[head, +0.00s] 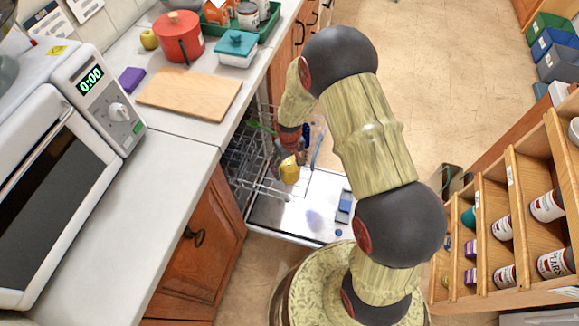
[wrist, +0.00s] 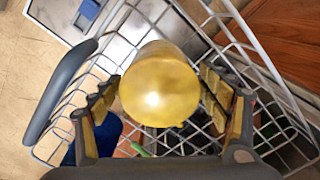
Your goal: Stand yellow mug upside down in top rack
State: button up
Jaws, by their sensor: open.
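The yellow mug (wrist: 158,85) sits between the two fingers of my gripper (wrist: 160,105) in the wrist view. Its smooth rounded closed end faces the wrist camera; its mouth is hidden. My fingers are open on either side of it, with small gaps showing. The wire top rack (wrist: 235,45) lies under and around the mug; whether the mug rests on its wires I cannot tell. In the head view the mug (head: 289,170) shows just below my gripper (head: 288,152), over the rack (head: 250,165) at the dishwasher's opening.
The dishwasher door (head: 275,215) is folded down, with a blue piece (head: 344,206) on it. A dark blue item (wrist: 108,135) is in or under the rack beside my left finger. The counter (head: 180,150) borders the rack at left; a wooden shelf (head: 515,220) stands at right.

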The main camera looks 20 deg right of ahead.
notch_tip(320, 180, up, 12)
dwell(0.6)
jog(key=s, duration=0.2)
jog(key=s+g, duration=0.1)
jog(key=shift+s+f, duration=0.15)
jog(key=shift+f, duration=0.2)
jog(key=s+r+t+p, duration=0.1)
jog(key=s+r+t, duration=0.1)
jog(key=s+r, duration=0.4)
jog(key=s+r+m+t, duration=0.1)
jog(key=s+r, duration=0.6)
jog(key=r, duration=0.9)
jog(key=s+r+t+p, duration=0.1)
jog(key=s+r+t, duration=0.2)
jog(key=r, duration=0.9)
jog(key=s, duration=0.3)
jog(key=shift+s+m+t+p, duration=0.15)
jog(key=shift+m+t+p, duration=0.15)
jog(key=shift+m, duration=0.1)
